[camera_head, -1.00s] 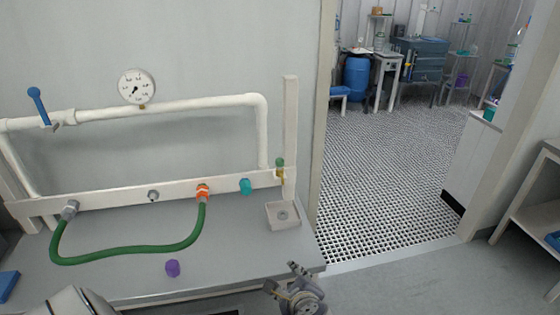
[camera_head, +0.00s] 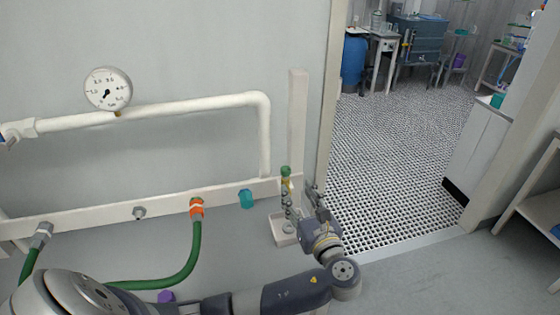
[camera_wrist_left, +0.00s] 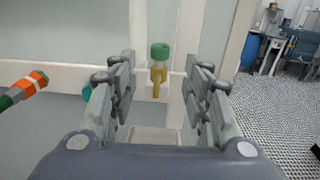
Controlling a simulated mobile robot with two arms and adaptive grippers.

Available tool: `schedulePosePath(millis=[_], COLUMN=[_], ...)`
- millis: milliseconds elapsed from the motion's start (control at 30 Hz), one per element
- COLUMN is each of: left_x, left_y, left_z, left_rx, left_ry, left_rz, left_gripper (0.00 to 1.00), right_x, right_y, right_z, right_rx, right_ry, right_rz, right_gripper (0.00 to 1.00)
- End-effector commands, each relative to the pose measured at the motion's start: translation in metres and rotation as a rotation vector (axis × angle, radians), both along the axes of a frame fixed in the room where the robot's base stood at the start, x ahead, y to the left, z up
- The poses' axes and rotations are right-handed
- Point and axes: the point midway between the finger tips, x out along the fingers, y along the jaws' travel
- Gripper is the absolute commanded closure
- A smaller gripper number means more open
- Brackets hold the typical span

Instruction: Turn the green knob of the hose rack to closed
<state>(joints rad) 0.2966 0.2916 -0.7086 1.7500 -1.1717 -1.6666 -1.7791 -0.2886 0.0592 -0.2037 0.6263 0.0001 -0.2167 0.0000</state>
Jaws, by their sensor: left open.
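The green knob (camera_head: 286,170) sits on top of a small brass valve at the right end of the white hose rack rail (camera_head: 170,204). My left gripper (camera_head: 306,198) is just in front of and below the knob, with its fingers pointing up toward the valve. In the left wrist view the green knob (camera_wrist_left: 159,51) and its brass body (camera_wrist_left: 158,80) show between the two open fingers, beyond the tips and apart from them. The left gripper (camera_wrist_left: 160,75) is open and empty. My right gripper is not in view.
A green hose (camera_head: 190,255) with an orange-banded end (camera_head: 197,207) hangs from the rail. A teal cap (camera_head: 246,198) is left of the valve. A white square tray (camera_head: 281,238) lies below it. A white upright post (camera_head: 298,120) stands right behind the knob. A doorway opens right.

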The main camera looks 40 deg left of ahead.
Motion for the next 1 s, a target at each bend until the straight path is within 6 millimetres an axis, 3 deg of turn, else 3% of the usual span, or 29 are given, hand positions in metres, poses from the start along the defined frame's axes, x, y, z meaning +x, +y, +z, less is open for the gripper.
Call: schedulePosePath(millis=[133, 467, 700, 1000], left_x=[0.008, 0.045, 0.062, 0.064], left_y=[0.011, 0.06, 0.082, 0.086], left_z=[0.002, 0.003, 0.0, -0.001], left_rx=[0.006, 0.005, 0.001, 0.0], left_ry=[0.002, 0.001, 0.001, 0.001], left_rz=[0.001, 0.003, 0.0, 0.0], left_gripper=[0.55, 0.55, 0.55, 0.55], right_x=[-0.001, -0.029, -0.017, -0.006], right_y=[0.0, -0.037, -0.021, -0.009], right_z=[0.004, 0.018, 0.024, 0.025], right_rx=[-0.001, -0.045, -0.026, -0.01], right_ry=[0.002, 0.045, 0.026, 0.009], right_rz=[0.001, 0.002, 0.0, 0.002], right_gripper=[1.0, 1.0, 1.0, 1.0])
